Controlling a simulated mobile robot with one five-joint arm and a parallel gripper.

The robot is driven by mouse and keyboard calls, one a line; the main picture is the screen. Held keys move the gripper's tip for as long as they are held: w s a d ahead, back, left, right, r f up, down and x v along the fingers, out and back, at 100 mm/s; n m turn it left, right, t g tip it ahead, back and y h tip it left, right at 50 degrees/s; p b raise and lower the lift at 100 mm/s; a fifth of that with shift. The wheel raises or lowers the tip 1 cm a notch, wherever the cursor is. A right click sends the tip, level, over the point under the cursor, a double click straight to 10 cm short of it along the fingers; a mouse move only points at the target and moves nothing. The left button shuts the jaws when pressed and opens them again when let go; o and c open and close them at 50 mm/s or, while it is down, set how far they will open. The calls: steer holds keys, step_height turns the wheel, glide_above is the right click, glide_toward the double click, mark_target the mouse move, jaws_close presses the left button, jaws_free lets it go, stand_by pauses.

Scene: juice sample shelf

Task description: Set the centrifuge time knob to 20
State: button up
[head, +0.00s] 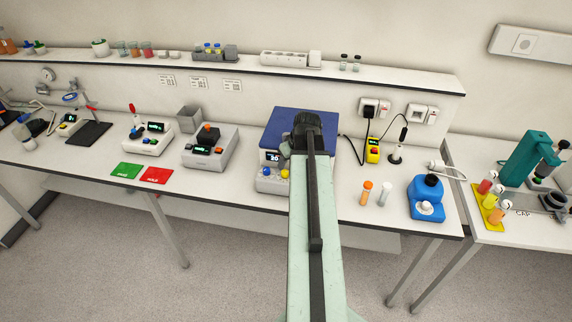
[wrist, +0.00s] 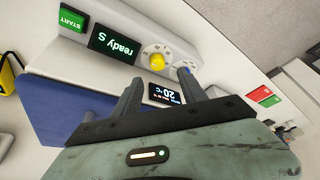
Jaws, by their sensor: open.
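The centrifuge (head: 290,122) has a blue lid and a pale front panel, and stands on the bench in the head view. My arm covers its right part. Its panel has a yellow knob (wrist: 157,62) on a white marked dial and a blue knob (wrist: 185,71), partly hidden behind one finger. I cannot read the dial marks or which knob is for time. One display (wrist: 114,41) reads "ready", and another display (wrist: 165,94) reads "20 °C". My gripper (wrist: 160,77) is open and empty, its fingers pointing at the panel. I cannot tell whether it touches anything.
A green START button (wrist: 72,18) sits at the panel's end. On the bench, a grey device (head: 210,150) stands left of the centrifuge, and an orange-capped tube (head: 366,193) and a blue device (head: 427,197) stand right. Green and red mats (head: 157,175) lie farther left.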

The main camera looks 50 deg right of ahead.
mark_target(285, 171)
steer(key=b+x, duration=0.7)
steer(key=x, duration=0.1)
steer(key=shift+s+d+b, duration=0.1)
steer(key=shift+d+b, duration=0.05)
steer(key=shift+b, duration=0.15)
steer(key=shift+r, duration=0.1)
